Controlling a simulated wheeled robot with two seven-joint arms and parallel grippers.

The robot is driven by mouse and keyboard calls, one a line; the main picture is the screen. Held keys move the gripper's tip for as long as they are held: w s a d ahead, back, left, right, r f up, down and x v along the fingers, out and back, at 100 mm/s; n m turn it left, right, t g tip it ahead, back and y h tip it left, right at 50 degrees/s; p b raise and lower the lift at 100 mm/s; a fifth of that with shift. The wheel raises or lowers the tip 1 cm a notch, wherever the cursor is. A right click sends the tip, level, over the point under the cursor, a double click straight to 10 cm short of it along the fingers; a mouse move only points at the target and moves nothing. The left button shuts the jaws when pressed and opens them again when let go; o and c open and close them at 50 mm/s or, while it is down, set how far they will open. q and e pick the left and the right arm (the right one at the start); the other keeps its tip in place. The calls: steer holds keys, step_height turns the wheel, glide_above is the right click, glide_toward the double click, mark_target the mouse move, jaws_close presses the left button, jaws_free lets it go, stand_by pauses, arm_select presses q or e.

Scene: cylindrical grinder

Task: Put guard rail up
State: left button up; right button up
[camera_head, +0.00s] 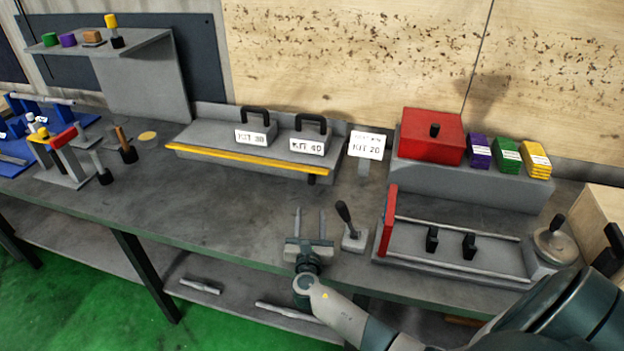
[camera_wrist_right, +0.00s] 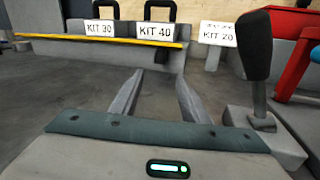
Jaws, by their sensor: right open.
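A long yellow rail (camera_head: 250,160) runs along the front edge of a grey shelf unit (camera_head: 205,135) at the back of the bench. It sits low, at about the level of the shelf's top. A small dark piece (camera_head: 311,180) shows below its right end. The rail also crosses the upper part of the right wrist view (camera_wrist_right: 60,38). My right gripper (camera_head: 310,212) is open and empty over the front of the bench, in front of the rail's right end and apart from it. Its two fingers (camera_wrist_right: 158,80) point toward the shelf. My left gripper is not in view.
Kit weights with black handles, KIT 30 (camera_head: 252,137) and KIT 40 (camera_head: 308,146), stand on the shelf. A KIT 20 sign (camera_head: 367,146) stands right of it. A black-knobbed lever (camera_head: 345,215) stands close right of my gripper. The bench between gripper and rail is clear.

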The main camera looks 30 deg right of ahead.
mark_target(312, 183)
stand_by(0.3)
arm_select(q)
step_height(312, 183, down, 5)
steer(key=b, duration=0.5)
arm_select(e)
steer(key=x, duration=1.1)
steer(key=shift+w+d+f, duration=0.15)
steer(key=shift+f, duration=0.05)
steer(key=b+x, duration=0.3)
steer(key=x, duration=0.2)
steer(key=shift+w+d+r, duration=0.1)
steer(key=shift+w, duration=0.05)
steer(key=shift+w+d+r, duration=0.1)
steer(key=shift+w+d, duration=0.05)
steer(key=shift+w, duration=0.1)
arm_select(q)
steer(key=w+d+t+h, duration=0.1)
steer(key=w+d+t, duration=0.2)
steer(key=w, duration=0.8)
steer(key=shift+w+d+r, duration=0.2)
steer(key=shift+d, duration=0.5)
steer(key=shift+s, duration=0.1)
arm_select(e)
jaws_close()
